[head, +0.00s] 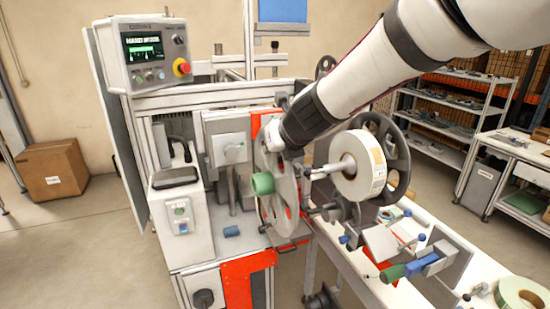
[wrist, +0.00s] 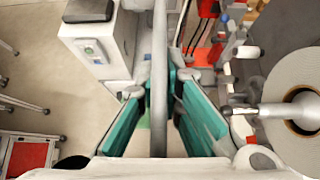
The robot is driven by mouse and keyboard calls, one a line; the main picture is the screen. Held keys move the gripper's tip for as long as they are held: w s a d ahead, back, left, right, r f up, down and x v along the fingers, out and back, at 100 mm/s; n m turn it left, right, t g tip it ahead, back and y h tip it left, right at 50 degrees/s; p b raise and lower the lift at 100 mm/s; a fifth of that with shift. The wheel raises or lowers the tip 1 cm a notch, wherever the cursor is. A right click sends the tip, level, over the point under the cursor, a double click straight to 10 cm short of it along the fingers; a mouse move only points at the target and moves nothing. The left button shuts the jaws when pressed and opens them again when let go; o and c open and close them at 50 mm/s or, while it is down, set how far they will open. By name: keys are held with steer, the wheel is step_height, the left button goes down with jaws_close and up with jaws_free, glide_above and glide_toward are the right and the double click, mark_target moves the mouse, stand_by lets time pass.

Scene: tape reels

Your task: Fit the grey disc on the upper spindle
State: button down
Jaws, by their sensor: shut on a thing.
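My gripper (wrist: 159,88) has its two teal fingers on either side of a thin grey disc (wrist: 158,50), seen edge-on in the wrist view. It is shut on the disc. In the head view the pale grey disc (head: 285,212) stands upright below my wrist, in front of the machine. A green cylinder (head: 263,184) shows at the disc's left side; I cannot tell whether it touches the disc. I cannot pick out the upper spindle for certain; the disc and arm cover that part of the machine. The fingers are mostly hidden in the head view.
A white label roll (head: 366,170) sits against a dark spoked reel (head: 398,150) just right of the disc. The control box (head: 150,55) stands at upper left. A blue piece (head: 231,231) lies on the machine's ledge.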

steer(key=d, duration=0.1)
steer(key=d+b, duration=0.1)
steer(key=d, duration=0.1)
steer(key=w+d, duration=0.1)
steer(key=shift+d+r+b, duration=0.2)
steer(key=shift+r+b, duration=0.15)
stand_by(0.5)
steer(key=shift+w+d, duration=0.1)
steer(key=shift+w+d+b, duration=0.25)
steer(key=shift+w+d, duration=0.05)
steer(key=shift+d, duration=0.6)
steer(key=shift+w+d+b, duration=0.25)
steer(key=shift+d+b, duration=0.05)
steer(key=shift+d, duration=0.6)
steer(key=shift+w+d+b, duration=0.25)
steer(key=shift+w+d, duration=0.05)
steer(key=shift+d, duration=0.6)
steer(key=shift+w+d, duration=0.25)
steer(key=shift+d, duration=0.4)
steer(key=shift+w+d+b, duration=0.2)
steer(key=shift+w+d, duration=0.05)
steer(key=shift+d, duration=0.6)
steer(key=shift+w+d+b, duration=0.2)
steer(key=shift+w+d, duration=0.05)
steer(key=shift+d, duration=0.6)
